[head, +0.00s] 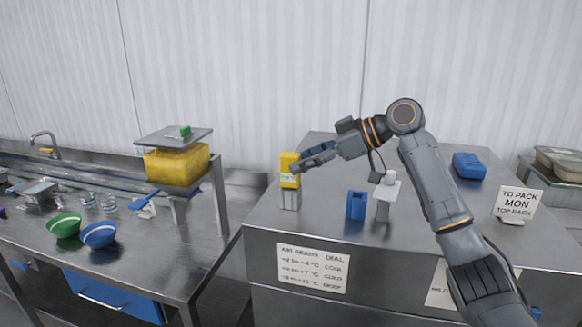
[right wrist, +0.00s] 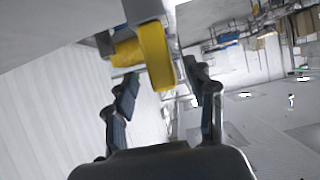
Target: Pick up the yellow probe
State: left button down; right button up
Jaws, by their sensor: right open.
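The yellow probe (head: 289,163) has a pale display on its front and stands upright in a small metal holder (head: 290,199) near the left edge of the right-hand steel counter. My right gripper (head: 298,166) reaches in from the right at the probe's height, right beside it. In the right wrist view the probe (right wrist: 155,55) shows between and just beyond the two open fingers of my gripper (right wrist: 163,82). The fingers do not look closed on it; whether one touches it I cannot tell. My left gripper is not in view.
A blue holder (head: 356,205) and a white stand (head: 387,190) are on the counter under my right arm. A blue block (head: 469,166) and a sign (head: 517,204) are further right. A yellow bin (head: 177,164) and bowls (head: 99,235) are left, across a gap.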

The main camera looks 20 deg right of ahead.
aim_at(291, 179)
jog(key=p+x, duration=0.1)
jog(key=x, duration=0.2)
jog(key=shift+a+f+p, duration=0.2)
jog(key=shift+a+p, duration=0.1)
jog(key=shift+p, duration=0.05)
jog(key=shift+w+a+f, duration=0.15)
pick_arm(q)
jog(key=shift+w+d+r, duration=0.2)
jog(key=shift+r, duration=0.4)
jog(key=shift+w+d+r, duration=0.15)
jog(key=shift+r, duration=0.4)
pick_arm(e)
jog(key=shift+c, duration=1)
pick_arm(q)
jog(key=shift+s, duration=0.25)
pick_arm(e)
grip_shut()
